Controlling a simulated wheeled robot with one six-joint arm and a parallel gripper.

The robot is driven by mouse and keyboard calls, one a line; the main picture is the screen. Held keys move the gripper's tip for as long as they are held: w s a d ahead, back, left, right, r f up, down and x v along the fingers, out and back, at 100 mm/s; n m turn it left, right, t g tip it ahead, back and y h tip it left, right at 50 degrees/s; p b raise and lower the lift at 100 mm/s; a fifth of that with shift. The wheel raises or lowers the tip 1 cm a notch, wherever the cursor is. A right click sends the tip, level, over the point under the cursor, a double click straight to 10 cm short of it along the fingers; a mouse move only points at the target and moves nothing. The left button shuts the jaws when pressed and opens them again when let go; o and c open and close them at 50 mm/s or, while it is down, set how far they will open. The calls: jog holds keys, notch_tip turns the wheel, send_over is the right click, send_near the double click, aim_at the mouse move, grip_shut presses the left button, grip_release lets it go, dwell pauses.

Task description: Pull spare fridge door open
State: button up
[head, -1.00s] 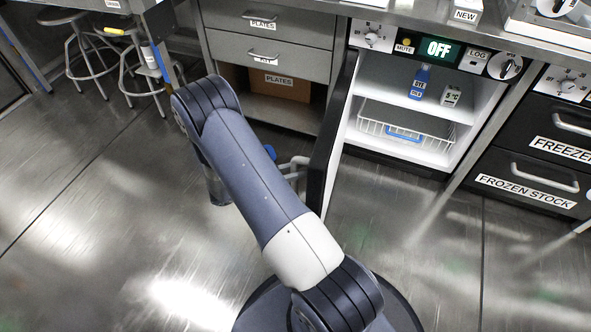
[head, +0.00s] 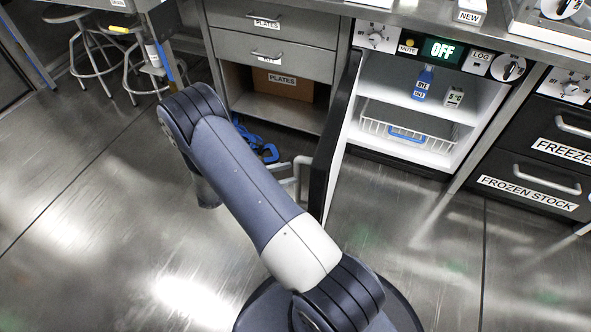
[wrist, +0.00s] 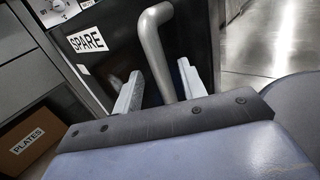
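The spare fridge (head: 408,92) stands open in the head view, with its white interior showing. Its door (head: 338,135) is swung well out toward me and seen nearly edge-on. The door handle (head: 298,172) is on the door's left side. In the wrist view the door's dark front carries a SPARE label (wrist: 88,40), and the grey bent handle (wrist: 152,35) runs down between my fingers. My gripper (wrist: 158,72) is open, with a pale finger on each side of the handle in the picture.
Inside the fridge are a blue bottle (head: 424,82), a small white box (head: 453,97) and a wire basket (head: 405,133). Drawers and a shelf with a PLATES box (head: 284,84) are left of the door. Freezer drawers (head: 530,180) are at right.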

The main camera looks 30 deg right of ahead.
aim_at(298, 171)
jog(key=v, duration=0.7)
jog(key=shift+p, duration=0.3)
jog(key=shift+d, duration=0.1)
jog(key=b+x, duration=0.1)
jog(key=x, duration=1)
